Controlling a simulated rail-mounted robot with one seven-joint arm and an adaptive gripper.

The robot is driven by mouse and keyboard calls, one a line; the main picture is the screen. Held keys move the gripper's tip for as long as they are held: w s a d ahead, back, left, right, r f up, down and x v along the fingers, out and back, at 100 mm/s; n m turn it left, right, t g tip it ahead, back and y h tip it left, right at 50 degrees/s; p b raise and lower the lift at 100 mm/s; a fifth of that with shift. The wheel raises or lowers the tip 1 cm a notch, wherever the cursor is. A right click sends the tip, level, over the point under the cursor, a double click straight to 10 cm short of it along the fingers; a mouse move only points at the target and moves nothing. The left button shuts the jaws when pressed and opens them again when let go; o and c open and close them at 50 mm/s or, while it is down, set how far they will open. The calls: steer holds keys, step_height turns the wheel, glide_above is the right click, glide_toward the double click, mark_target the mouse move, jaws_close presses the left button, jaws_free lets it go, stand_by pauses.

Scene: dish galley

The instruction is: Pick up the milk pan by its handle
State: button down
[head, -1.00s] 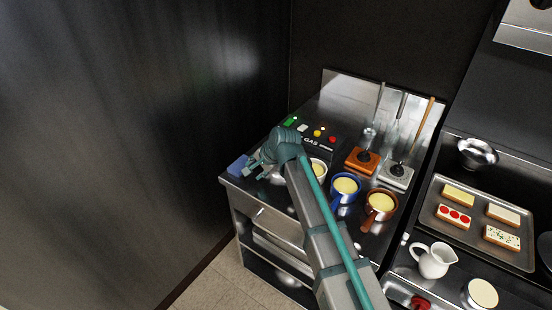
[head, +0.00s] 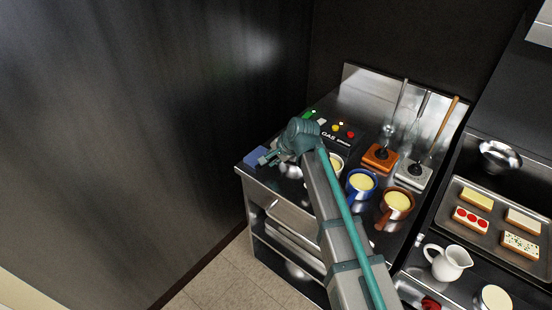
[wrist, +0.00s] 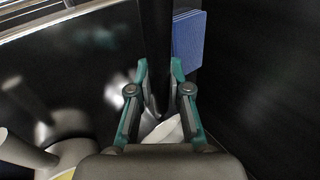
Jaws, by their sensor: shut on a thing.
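The pan that I take for the milk pan (head: 338,161) is pale with cream-yellow contents. It stands on the steel counter, right beside my arm, which partly hides it. In the wrist view its pale handle (wrist: 22,151) juts out at the lower left, clear of the fingers. My gripper (head: 266,157) is low at the counter's left end, left of this pan. In the wrist view the fingers of my gripper (wrist: 157,72) are slightly apart, with a pale, angular thing (wrist: 169,131) showing between them lower down. I cannot tell what that thing is.
A blue block (head: 254,155) lies beside the gripper at the counter's left end. A blue pan (head: 362,182) and a brown pan (head: 396,203) stand to the right. An orange holder (head: 381,158) stands behind them. A dark wall rises on the left.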

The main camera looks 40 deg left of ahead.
step_height(320, 180, up, 2)
steer(key=shift+r+b, duration=0.1)
steer(key=shift+b, duration=0.2)
steer(key=s+d+r+b, duration=0.5)
steer(key=s+r, duration=0.5)
steer(key=s, duration=0.3)
step_height(320, 180, up, 14)
steer(key=p, duration=1)
steer(key=shift+r+p, duration=0.15)
steer(key=shift+p, duration=0.2)
